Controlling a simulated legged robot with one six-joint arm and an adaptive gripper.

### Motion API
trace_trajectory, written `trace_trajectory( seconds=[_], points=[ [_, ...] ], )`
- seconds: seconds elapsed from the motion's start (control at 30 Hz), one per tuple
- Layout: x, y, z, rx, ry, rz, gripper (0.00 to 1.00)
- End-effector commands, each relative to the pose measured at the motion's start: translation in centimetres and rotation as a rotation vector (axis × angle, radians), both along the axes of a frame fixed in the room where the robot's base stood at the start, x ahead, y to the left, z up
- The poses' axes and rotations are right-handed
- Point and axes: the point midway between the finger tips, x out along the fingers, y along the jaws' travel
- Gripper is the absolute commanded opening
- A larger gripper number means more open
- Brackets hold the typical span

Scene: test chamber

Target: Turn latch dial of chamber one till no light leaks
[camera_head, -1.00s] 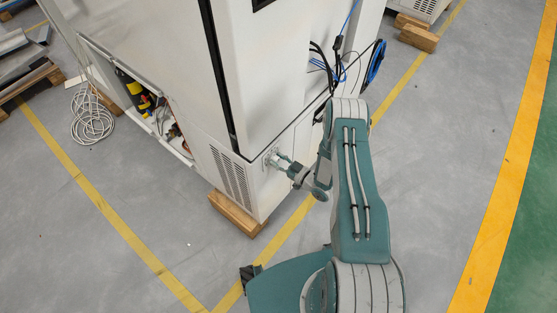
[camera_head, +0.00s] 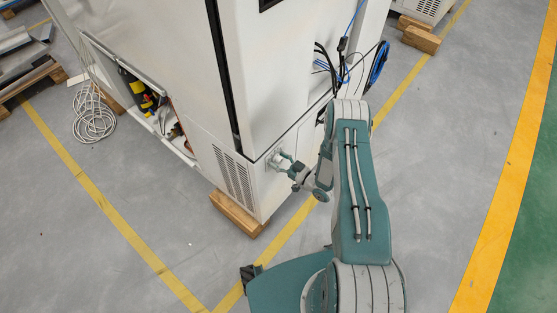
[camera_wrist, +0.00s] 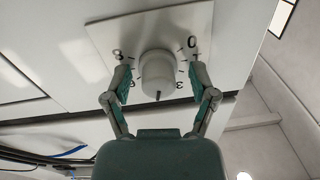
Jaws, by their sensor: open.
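The latch dial (camera_wrist: 158,75) is a pale round knob with a dark pointer line, set on a light square plate (camera_wrist: 110,35) with black numerals around it. In the wrist view its pointer line faces the lower edge of the picture. My gripper (camera_wrist: 160,82) is open, with one finger on each side of the dial; I cannot tell whether the fingers touch it. In the head view my gripper (camera_head: 281,163) is at the lower side of the white test chamber (camera_head: 270,65), and the dial is too small to make out.
The chamber stands on wooden blocks (camera_head: 238,213). Black and blue cables (camera_head: 340,65) hang on its right side. An open bay (camera_head: 145,100) shows parts at the left, with a coiled pale cable (camera_head: 93,118) on the floor. Free floor lies to the right.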

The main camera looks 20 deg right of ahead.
Motion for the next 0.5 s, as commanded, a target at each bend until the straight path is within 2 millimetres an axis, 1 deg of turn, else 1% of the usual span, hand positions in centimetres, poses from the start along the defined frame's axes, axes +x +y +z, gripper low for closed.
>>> trace_trajectory(
  seconds=[0.17, 0.5],
  points=[
    [-1.0, -1.0, -0.1, 0.001, 0.003, -0.006, 0.74],
    [-6.4, -5.1, -0.3, -0.001, 0.003, -0.005, 0.74]
  ],
)
